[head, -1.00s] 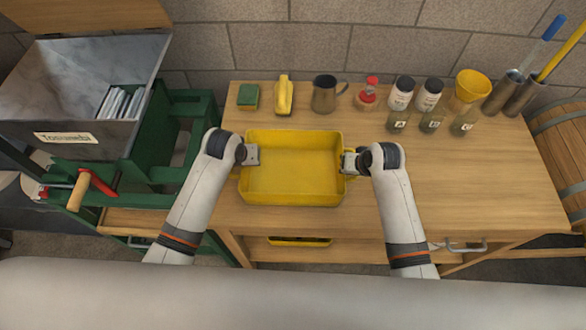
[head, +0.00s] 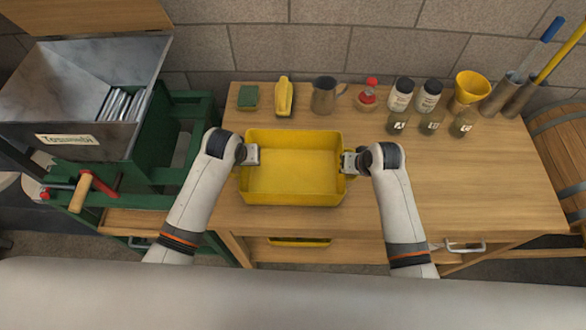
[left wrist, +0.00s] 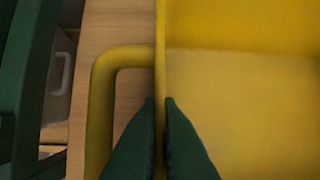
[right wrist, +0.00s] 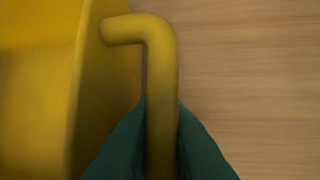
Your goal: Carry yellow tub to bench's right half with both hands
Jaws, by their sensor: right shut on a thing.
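The yellow tub (head: 293,197) is empty and level over the left part of the wooden bench (head: 480,200), near its front edge. I cannot tell whether it touches the wood. My left gripper (head: 252,155) has its fingers on either side of the tub's left wall, pinching the rim; this shows in the left wrist view (left wrist: 160,105). The tub's left handle (left wrist: 103,100) loops beside it, outside the fingers. My right gripper (head: 349,163) is shut on the tub's right handle (right wrist: 161,75), one finger on each side of the bar.
Along the back stand a green sponge block (head: 248,97), a yellow object (head: 284,98), a metal mug (head: 324,95), a red-capped bottle (head: 368,96), several jars (head: 429,97) and a yellow funnel (head: 472,86). The right half's front is clear. A green stand (head: 165,150) adjoins at left.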

